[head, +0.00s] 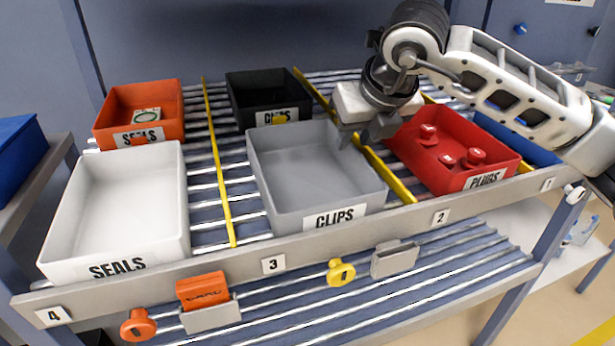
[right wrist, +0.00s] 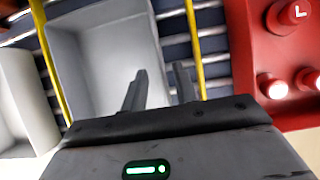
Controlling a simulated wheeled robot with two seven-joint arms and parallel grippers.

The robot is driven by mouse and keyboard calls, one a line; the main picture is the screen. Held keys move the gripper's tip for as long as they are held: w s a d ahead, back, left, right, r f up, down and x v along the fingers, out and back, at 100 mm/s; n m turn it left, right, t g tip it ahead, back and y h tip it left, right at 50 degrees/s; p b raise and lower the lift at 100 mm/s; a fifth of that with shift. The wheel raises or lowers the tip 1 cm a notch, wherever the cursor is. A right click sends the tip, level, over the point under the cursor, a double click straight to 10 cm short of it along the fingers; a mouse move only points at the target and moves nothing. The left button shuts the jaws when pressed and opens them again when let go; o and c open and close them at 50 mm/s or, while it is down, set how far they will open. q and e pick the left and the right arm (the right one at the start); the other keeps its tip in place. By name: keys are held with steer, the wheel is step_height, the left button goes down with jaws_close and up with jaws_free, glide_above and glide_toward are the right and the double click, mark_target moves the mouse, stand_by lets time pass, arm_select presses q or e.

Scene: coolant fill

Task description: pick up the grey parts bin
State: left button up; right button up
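The grey parts bin (head: 315,175), labelled CLIPS, is empty and sits on the roller shelf in the middle of the head view. It also fills the upper left middle of the right wrist view (right wrist: 105,55). My right gripper (head: 362,135) is at the bin's right wall, toward its back corner. Its fingers are apart (right wrist: 160,88), with one on the bin's inner side and the other on the outer side of that wall. I cannot tell how deep they reach or whether they touch it. My left gripper is not in view.
A yellow divider (head: 385,175) and the red PLUGS bin (head: 455,185) stand close on the right. A black bin (head: 252,92) is behind. The white SEALS bin (head: 120,200) and an orange bin (head: 165,98) are left. The shelf's front rail (head: 330,238) runs along the front.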

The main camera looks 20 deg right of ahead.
mark_target(353, 147)
steer(key=x, duration=0.4)
steer(key=shift+d+f, duration=0.1)
steer(key=shift+f, duration=0.35)
jaws_close()
